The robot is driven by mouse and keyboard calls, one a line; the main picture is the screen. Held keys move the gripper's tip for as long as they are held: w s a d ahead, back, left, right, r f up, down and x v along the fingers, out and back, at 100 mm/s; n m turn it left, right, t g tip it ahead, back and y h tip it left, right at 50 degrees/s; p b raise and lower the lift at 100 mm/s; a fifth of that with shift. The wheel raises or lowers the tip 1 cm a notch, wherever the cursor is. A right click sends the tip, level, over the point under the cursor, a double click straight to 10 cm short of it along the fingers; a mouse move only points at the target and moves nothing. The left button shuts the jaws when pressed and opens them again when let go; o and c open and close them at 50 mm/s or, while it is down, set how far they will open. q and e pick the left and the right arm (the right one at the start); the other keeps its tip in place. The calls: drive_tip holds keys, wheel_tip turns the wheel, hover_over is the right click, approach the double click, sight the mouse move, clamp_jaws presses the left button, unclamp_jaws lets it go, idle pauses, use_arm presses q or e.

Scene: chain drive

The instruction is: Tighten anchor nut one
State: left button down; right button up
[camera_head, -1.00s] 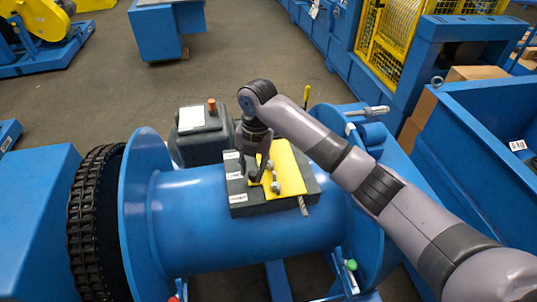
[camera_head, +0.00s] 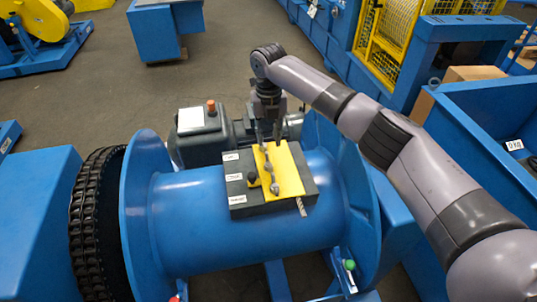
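A dark block (camera_head: 240,187) lies on top of the blue drum (camera_head: 240,236), with a yellow plate (camera_head: 289,178) on it. Several small grey nuts or bolt heads run in a line along the plate, one of them near its middle (camera_head: 268,167) and one nearer me (camera_head: 274,188). My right gripper (camera_head: 267,139) points down at the far end of the plate. Its two fingers show a little apart, with nothing clearly seen between them. Whether they touch the farthest nut is hidden. White labels (camera_head: 234,177) sit along the block's left side, too small to read. My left gripper is not in view.
A black chain (camera_head: 88,225) wraps the drum's left side, beside a blue flange (camera_head: 139,215). A grey motor box (camera_head: 199,148) with an orange knob stands behind. A green button (camera_head: 350,265) is at front right. A blue bin (camera_head: 490,140) stands at right.

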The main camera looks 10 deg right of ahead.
sight(268, 159)
wheel_tip(268, 159, down, 9)
drive_tip(key=shift+r+p, duration=0.1)
drive_tip(key=shift+p, duration=0.35)
drive_tip(key=shift+c, duration=0.5)
clamp_jaws()
